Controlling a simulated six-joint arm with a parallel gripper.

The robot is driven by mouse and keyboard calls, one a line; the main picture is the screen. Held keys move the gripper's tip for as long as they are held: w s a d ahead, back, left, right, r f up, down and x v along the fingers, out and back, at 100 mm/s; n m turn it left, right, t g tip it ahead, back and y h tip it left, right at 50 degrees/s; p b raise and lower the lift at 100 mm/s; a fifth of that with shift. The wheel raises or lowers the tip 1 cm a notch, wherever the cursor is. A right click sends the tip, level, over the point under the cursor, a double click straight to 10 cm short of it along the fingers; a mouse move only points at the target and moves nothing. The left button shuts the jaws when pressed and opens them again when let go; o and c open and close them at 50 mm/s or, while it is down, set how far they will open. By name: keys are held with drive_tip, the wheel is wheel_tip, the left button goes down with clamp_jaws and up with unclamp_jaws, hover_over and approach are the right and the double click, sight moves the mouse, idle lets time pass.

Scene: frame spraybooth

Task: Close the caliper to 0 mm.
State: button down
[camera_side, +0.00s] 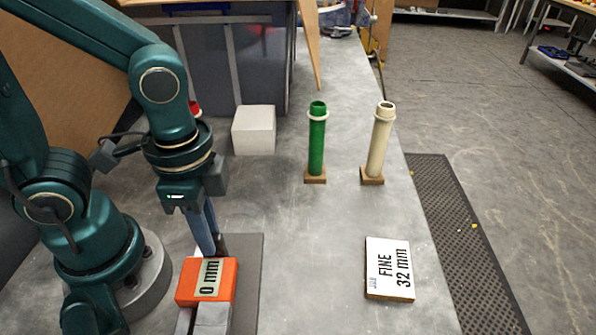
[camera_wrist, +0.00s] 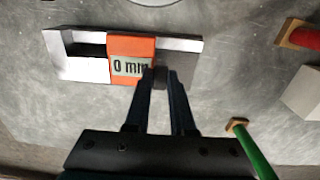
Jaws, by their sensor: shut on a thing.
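The caliper has an orange slider (camera_side: 207,281) with a label reading "0 mm", near the bottom of the side view. My gripper (camera_side: 216,246) points down at the slider's far edge in the side view. In the wrist view my gripper (camera_wrist: 161,80) is shut on a small dark tab beside the slider. The fingers partly hide the tab.
A green tube (camera_side: 317,145) and a cream tube (camera_side: 381,145) stand on wooden bases. A white block (camera_side: 254,130) stands behind. A white plate (camera_side: 389,268) reading "FINE 32 mm" lies to the right. The bench between the caliper and plate is clear.

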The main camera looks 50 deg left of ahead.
drive_tip(key=c, duration=0.8)
unclamp_jaws()
drive_tip(key=shift+o, duration=0.2)
drive_tip(key=shift+r, duration=0.1)
drive_tip(key=shift+r, duration=2.45)
drive_tip(key=w+a+r+n+t, duration=0.3)
drive_tip(key=a+n+t, duration=0.1)
drive_tip(key=n, duration=0.4)
drive_tip(key=shift+r+t, duration=0.15)
drive_tip(key=shift+t, duration=0.65)
